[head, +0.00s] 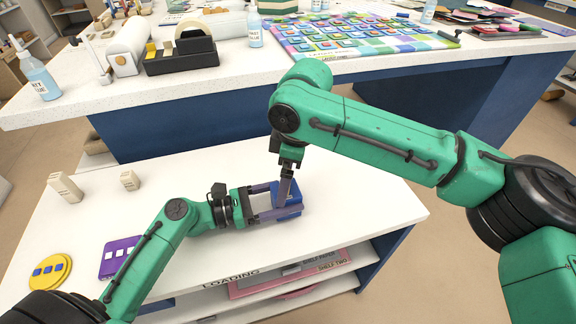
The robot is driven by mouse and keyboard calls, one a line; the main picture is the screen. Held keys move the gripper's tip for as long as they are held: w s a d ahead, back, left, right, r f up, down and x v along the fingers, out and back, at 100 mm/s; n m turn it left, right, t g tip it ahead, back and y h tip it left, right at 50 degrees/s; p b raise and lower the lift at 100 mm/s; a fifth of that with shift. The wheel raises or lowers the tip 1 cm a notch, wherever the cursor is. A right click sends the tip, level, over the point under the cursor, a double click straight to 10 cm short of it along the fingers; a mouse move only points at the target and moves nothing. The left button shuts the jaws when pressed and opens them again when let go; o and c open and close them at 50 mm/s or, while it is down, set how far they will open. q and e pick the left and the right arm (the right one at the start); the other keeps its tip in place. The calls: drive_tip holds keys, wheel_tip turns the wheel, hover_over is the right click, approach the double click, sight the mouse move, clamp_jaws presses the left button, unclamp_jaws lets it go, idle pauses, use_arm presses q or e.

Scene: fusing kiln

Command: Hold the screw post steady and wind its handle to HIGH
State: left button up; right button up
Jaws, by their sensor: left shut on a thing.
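A small blue block-like object (291,194), which looks like the screw post, stands on the white loading table (365,205). My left gripper (277,202) comes in from the left, low over the table, and is shut on it with one finger on each side. My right gripper (285,186) points down from above at the top of the post, its fingers overlapping it in the picture. The handle and its HIGH mark are hidden or too small to make out. I cannot tell whether the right fingers are closed on the handle.
Two small beige blocks (64,187) (130,181) stand at the left of the table. A yellow disc (48,270) and a purple plate (119,256) lie near its left front. A cluttered counter (232,88) runs behind. The table's right side is clear.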

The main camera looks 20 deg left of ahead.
drive_tip(key=c, duration=1.3)
drive_tip(key=n, duration=0.3)
drive_tip(key=shift+n+g, duration=0.3)
drive_tip(key=shift+n, duration=0.1)
drive_tip(key=o, duration=1.3)
drive_tip(key=shift+r, duration=2.55)
drive_tip(key=shift+r, duration=0.1)
